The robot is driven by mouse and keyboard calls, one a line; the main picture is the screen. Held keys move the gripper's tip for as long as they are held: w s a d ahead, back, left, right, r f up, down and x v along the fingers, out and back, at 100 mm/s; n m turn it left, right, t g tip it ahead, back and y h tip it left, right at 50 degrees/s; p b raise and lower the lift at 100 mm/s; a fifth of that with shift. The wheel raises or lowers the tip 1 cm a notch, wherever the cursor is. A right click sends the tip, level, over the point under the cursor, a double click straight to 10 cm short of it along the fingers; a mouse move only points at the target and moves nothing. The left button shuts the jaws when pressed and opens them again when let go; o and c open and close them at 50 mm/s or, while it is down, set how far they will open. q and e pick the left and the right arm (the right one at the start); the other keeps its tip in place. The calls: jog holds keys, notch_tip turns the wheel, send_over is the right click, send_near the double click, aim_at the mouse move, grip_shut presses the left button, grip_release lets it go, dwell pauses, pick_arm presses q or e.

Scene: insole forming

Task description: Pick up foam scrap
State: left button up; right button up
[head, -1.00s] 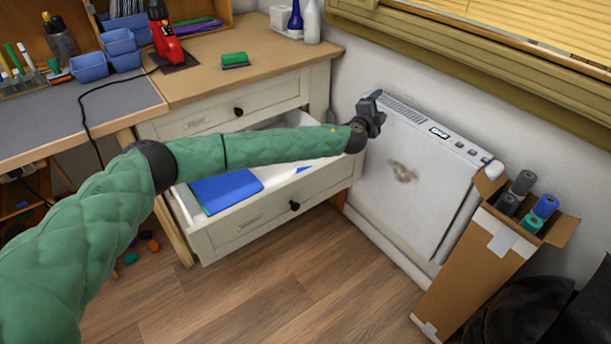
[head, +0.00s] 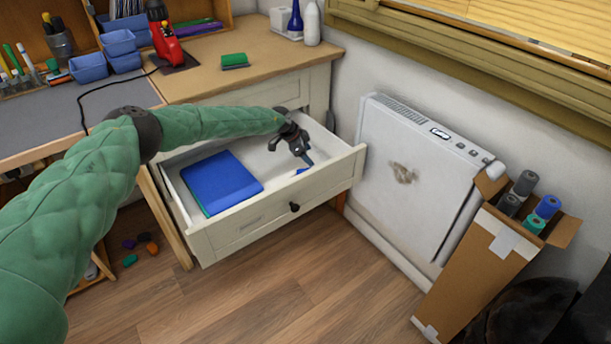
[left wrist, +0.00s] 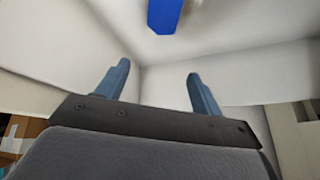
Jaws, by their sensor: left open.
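A small blue piece (head: 301,171), which looks like a foam scrap, lies on the floor of the open drawer (head: 250,217), near its front right. It also shows in the left wrist view as a blue block (left wrist: 164,15), cut off by the top edge. My left gripper (head: 292,152) is inside the drawer area, just above and behind the blue piece. In the left wrist view its two fingers (left wrist: 157,70) are apart with nothing between them. The gripper hides part of the blue piece's surroundings. My right gripper is not in view.
Blue sheets (head: 221,182) lie in the drawer's left half. A green block (head: 234,61) sits on the desktop (head: 270,70). Several coloured scraps (head: 146,237) lie on the floor. A white heater (head: 410,165) and a cardboard box (head: 470,265) with rolls stand right of the drawer.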

aim_at(304, 169)
pick_arm(q)
jog(key=a, duration=0.1)
jog(key=a+f, duration=0.1)
jog(key=a+n+y, duration=0.1)
jog(key=shift+s+a+f+g, duration=0.25)
jog(key=shift+a+g, duration=0.05)
jog(key=shift+g, duration=0.1)
jog(key=shift+w+d+f+n, duration=0.1)
jog(key=shift+d+f+n, duration=0.05)
jog(key=shift+f, duration=0.7)
jog(key=shift+d+f+n, duration=0.15)
jog(key=shift+f, duration=0.65)
jog(key=shift+b+x, duration=0.5)
jog(key=shift+x, duration=1.7)
jog(key=shift+w, duration=0.15)
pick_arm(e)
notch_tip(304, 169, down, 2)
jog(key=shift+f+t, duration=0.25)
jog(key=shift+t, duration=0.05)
pick_arm(q)
jog(key=shift+c, duration=0.2)
jog(key=c, duration=1)
